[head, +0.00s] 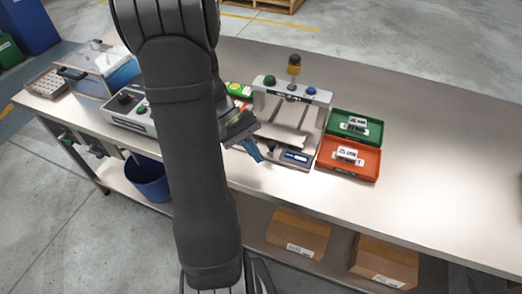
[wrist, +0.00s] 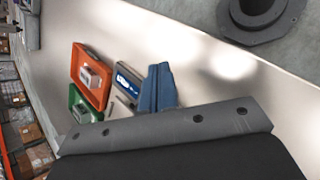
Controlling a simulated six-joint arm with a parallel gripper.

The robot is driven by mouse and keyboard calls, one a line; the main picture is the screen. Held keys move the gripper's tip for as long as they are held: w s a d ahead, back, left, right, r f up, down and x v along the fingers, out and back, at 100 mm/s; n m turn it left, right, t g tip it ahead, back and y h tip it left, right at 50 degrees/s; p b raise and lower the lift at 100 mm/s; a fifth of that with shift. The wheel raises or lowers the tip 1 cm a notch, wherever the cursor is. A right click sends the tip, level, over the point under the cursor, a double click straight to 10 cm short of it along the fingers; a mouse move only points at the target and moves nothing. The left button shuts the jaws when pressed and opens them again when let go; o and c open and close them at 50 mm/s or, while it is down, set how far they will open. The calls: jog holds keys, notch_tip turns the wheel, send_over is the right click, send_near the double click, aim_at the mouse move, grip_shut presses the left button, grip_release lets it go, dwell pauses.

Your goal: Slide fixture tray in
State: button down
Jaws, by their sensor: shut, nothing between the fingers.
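My gripper (head: 252,150) has blue fingers, shut and empty, at the station's front left, apart from the display. The fingers (wrist: 158,88) show together in the wrist view. My arm hides part of the bench.
A green bin (head: 372,137) and an orange bin (head: 366,170) with labelled items stand right of the station. Left are a control box (head: 112,116), a clear-lidded case (head: 120,72) and a perforated tray (head: 46,82). The bench's right side is clear.

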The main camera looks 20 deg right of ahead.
jog(key=s+a+f+n+h, duration=0.1)
jog(key=s+n+h, duration=0.1)
jog(key=n+h, duration=0.1)
jog(key=s+a+f+n+h, duration=0.1)
jog(key=s+n+h, duration=0.1)
jog(key=n+h, duration=0.1)
jog(key=s+a+f+n+h, duration=0.1)
jog(key=s+a+n+h, duration=0.1)
jog(key=n+h, duration=0.1)
jog(key=shift+f+n+t+h, duration=0.2)
jog(key=shift+n+t+h, duration=0.1)
jog(key=shift+t, duration=0.1)
jog(key=n+t+h, duration=0.1)
jog(key=n+t, duration=0.1)
jog(key=shift+s+a+n+h, duration=0.2)
jog(key=shift+a+n+h, duration=0.15)
jog(key=shift+n+h, duration=0.05)
jog(key=n+t, duration=1.4)
send_near(269, 147)
jog(key=shift+x, duration=3.25)
jog(key=shift+w, duration=0.15)
jog(key=shift+d, duration=0.1)
